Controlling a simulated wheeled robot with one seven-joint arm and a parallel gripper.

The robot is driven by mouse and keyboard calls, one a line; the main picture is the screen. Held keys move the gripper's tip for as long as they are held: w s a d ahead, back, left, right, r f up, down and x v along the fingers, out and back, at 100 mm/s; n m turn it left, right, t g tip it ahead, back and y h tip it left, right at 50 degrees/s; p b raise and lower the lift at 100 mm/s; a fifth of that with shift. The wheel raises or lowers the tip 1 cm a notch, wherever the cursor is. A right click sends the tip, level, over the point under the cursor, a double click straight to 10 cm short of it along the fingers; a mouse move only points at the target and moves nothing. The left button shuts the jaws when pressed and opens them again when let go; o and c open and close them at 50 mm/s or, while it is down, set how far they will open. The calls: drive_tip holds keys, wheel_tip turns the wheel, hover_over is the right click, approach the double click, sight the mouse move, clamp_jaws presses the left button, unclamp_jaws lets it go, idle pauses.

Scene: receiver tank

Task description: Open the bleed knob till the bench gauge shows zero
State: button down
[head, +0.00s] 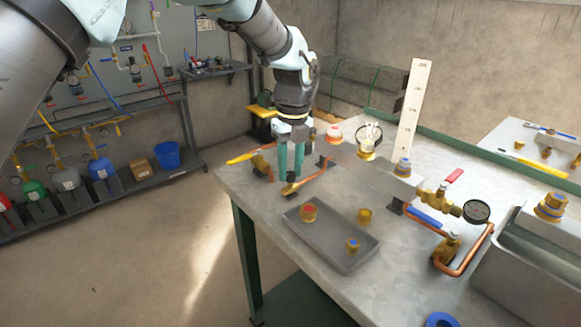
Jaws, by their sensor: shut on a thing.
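My gripper (291,180) points straight down at the left end of the bench, its two teal fingers shut on a small part. That part, apparently the bleed knob, is mostly hidden by the fingers. A brass fitting (290,189) shows just below the fingertips, at the end of a copper pipe. A round gauge (368,136) with a pale face stands on the grey manifold block. I cannot tell which is the bench gauge, and both needles are too small to read.
A yellow-handled valve (261,165) is close left of my gripper. A grey tray (334,255) with several brass fittings lies in front. A steel basin (505,270) is at the right.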

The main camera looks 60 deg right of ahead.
drive_tip(key=n+p, duration=0.1)
drive_tip(key=n, duration=0.2)
drive_tip(key=shift+w+r+n, duration=0.1)
drive_tip(key=shift+n, duration=0.3)
drive_tip(key=n, duration=0.4)
drive_tip(key=shift+n, duration=0.3)
drive_tip(key=n, duration=0.4)
drive_tip(key=shift+p, duration=0.35)
drive_tip(key=n, duration=0.4)
drive_tip(key=shift+g, duration=0.3)
drive_tip(key=n, duration=0.3)
drive_tip(key=shift+n+h, duration=0.3)
drive_tip(key=n, duration=0.4)
drive_tip(key=shift+n, duration=0.3)
drive_tip(key=n, duration=0.4)
drive_tip(key=shift+a+n, duration=0.1)
drive_tip(key=shift+n, duration=2.2)
